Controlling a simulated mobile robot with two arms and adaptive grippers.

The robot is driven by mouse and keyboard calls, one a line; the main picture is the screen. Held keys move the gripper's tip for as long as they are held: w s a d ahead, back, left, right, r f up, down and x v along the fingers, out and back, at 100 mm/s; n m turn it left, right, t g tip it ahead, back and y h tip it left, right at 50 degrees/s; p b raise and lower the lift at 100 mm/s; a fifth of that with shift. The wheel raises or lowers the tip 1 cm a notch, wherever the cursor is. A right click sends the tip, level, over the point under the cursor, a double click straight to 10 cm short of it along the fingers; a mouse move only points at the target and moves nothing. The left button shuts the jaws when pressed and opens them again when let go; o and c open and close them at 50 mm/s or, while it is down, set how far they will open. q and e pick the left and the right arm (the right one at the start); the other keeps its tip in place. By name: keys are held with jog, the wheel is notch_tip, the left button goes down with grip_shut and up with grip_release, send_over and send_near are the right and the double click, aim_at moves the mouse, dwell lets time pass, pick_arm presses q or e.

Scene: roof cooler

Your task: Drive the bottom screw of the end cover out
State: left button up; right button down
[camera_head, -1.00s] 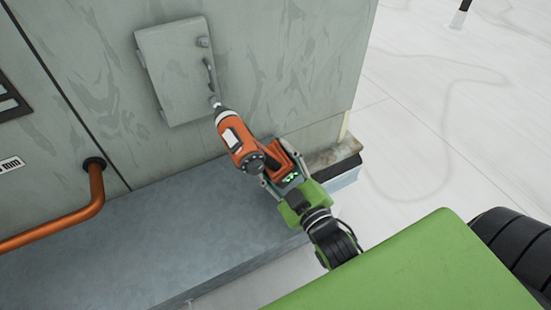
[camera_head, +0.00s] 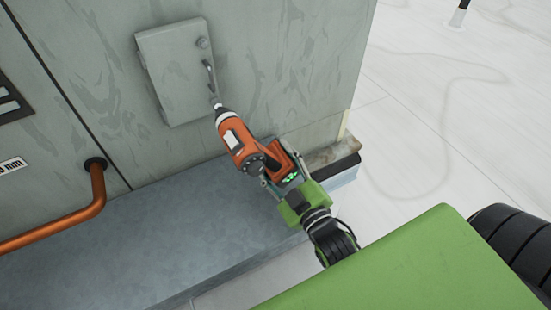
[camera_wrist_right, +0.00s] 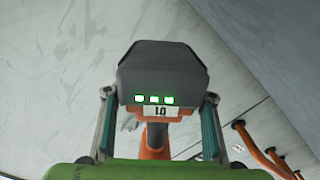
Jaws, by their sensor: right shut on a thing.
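The end cover (camera_head: 172,75) is a flat grey panel on the side of the grey cabinet. A round screw head (camera_head: 203,43) shows near its upper right corner, with a dark handle below it on the right edge. My right gripper (camera_head: 282,172) is shut on an orange and black power screwdriver (camera_head: 240,143), whose bit points up at the cover's lower right corner. The bottom screw is hidden at the bit's tip, so I cannot tell whether they touch. The right wrist view shows the screwdriver's dark battery end (camera_wrist_right: 160,75) with lit indicators between the fingers. My left gripper is out of view.
A copper pipe (camera_head: 75,218) leaves the cabinet at the lower left. A blue-grey ledge (camera_head: 130,240) runs below the cabinet, clear near the tool. Pale open floor (camera_head: 440,120) lies to the right.

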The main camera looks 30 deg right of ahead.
aim_at(285, 174)
jog(key=shift+r, duration=0.4)
jog(key=shift+s, duration=0.1)
jog(key=shift+s+f+p, duration=0.2)
jog(key=shift+s+p, duration=0.2)
jog(key=shift+s, duration=0.15)
jog(key=shift+s+d+p, duration=0.1)
jog(key=shift+s+p, duration=0.45)
jog(key=shift+s, duration=2.25)
